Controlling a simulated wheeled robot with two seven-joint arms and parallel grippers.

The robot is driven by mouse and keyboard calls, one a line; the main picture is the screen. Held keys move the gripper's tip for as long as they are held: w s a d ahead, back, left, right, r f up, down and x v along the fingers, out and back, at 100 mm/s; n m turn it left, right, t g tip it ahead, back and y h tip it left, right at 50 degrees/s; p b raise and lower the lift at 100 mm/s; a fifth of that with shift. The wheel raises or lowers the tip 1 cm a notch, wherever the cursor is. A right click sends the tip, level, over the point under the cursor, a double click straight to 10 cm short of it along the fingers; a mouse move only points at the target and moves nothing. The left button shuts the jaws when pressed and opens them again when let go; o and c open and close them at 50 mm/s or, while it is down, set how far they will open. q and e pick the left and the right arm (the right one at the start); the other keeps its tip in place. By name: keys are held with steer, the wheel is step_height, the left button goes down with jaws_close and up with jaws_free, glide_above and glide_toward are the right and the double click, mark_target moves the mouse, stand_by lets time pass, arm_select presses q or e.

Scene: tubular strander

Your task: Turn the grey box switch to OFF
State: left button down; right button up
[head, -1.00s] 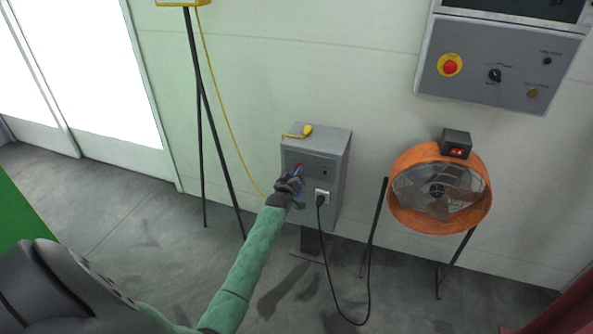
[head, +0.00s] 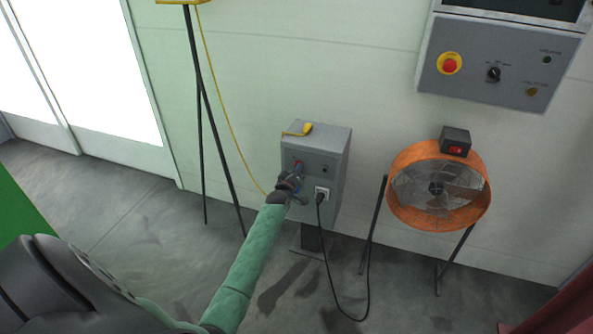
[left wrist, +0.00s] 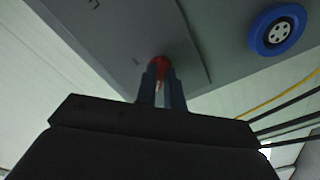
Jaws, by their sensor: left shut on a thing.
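The grey box (head: 333,160) stands on a short post against the wall. Its red switch (head: 298,163) is on the upper left of the front face, and the red part also shows in the left wrist view (left wrist: 160,67). My left gripper (head: 297,174) is at the front face. In the left wrist view its two fingers (left wrist: 161,88) are closed around the red switch handle. The fingers hide part of the handle, and the markings beside it are too faint to read. My right gripper is not in view.
A black plug (head: 320,197) with a hanging cable sits in the socket right of my gripper. A yellow plug (head: 305,129) lies on top of the box. An orange fan (head: 400,211) stands to the right, and a black tripod (head: 205,110) to the left. A blue round socket (left wrist: 277,29) shows nearby.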

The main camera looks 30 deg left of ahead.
arm_select(q)
steer(key=c, duration=1.5)
jaws_free()
